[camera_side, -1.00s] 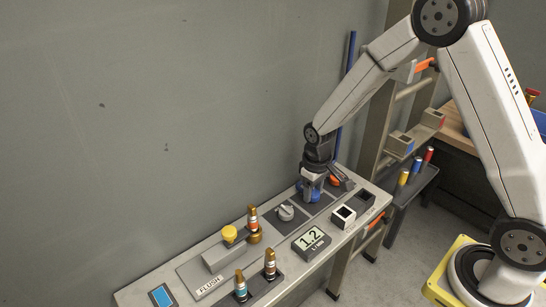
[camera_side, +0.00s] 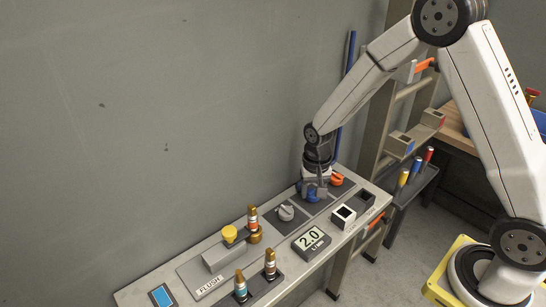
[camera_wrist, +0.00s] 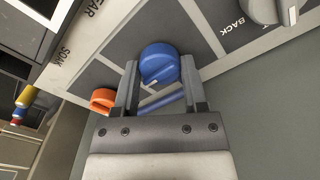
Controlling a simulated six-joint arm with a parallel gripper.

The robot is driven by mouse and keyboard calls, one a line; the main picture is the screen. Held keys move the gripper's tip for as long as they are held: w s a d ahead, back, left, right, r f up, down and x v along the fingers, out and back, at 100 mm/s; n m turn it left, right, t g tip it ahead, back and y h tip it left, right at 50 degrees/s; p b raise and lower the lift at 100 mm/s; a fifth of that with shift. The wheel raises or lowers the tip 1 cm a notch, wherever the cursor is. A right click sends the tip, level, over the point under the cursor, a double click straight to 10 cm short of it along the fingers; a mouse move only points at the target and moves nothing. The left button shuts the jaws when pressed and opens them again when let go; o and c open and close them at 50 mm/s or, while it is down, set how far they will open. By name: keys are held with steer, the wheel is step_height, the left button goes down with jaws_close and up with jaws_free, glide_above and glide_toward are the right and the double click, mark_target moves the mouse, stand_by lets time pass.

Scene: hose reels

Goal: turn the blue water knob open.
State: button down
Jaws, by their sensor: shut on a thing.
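The blue water knob (camera_wrist: 159,64) is round with a raised grip bar, set on a dark plate of the panel. In the side view the blue knob (camera_side: 313,197) shows just below my gripper (camera_side: 315,188). In the wrist view my gripper (camera_wrist: 160,92) has one finger on each side of the knob, shut on it. The fingers partly cover the knob in the side view. The display (camera_side: 311,240) reads 2.0.
An orange knob (camera_side: 337,179) stands close behind my gripper. A grey knob (camera_side: 286,212) is to the left. A yellow-topped lever (camera_side: 230,233) and brass nozzles (camera_side: 270,262) stand further left.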

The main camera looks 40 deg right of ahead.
mark_target(313, 191)
stand_by(0.3)
steer(key=shift+c, duration=0.7)
jaws_free()
steer(key=shift+r, duration=0.1)
steer(key=shift+r, duration=3.85)
steer(key=s+a+r+n+t, duration=0.1)
steer(key=s+n, duration=0.5)
steer(key=s, duration=0.6)
steer(key=shift+s+n+t, duration=0.35)
steer(key=shift+n+t, duration=0.05)
steer(key=shift+t, duration=0.4)
